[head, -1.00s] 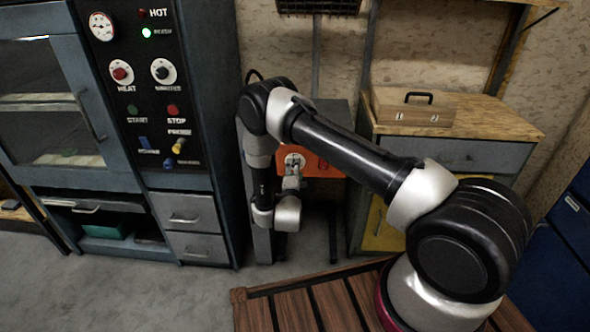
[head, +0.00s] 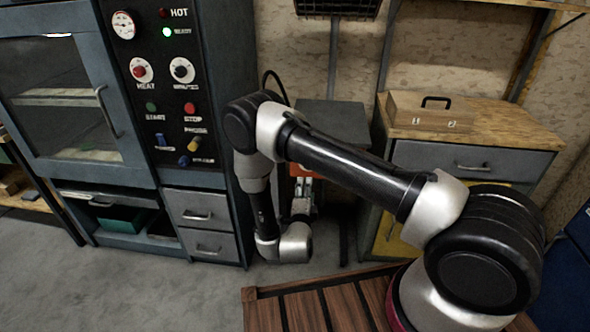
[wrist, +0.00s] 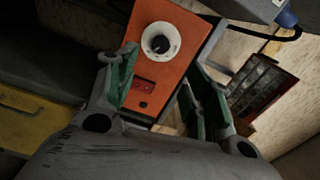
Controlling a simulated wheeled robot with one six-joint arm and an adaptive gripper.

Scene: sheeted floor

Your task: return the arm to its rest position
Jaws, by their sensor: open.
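My arm reaches across the head view from the lower right, folded at the elbow, with its wrist hanging down in front of the dark stand. My gripper (head: 302,190) is small and partly hidden there. In the wrist view my gripper (wrist: 160,90) is open, with green-padded fingers apart and nothing held between them. An orange box with a white-ringed black dial (wrist: 161,41) stands beyond the fingers. Only a sliver of the orange box (head: 303,172) shows in the head view, behind the gripper.
A dark oven cabinet with a control panel (head: 165,85) and drawers (head: 200,207) stands left of the arm. A slatted wooden platform (head: 320,310) lies below the arm. Grey floor is clear at lower left.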

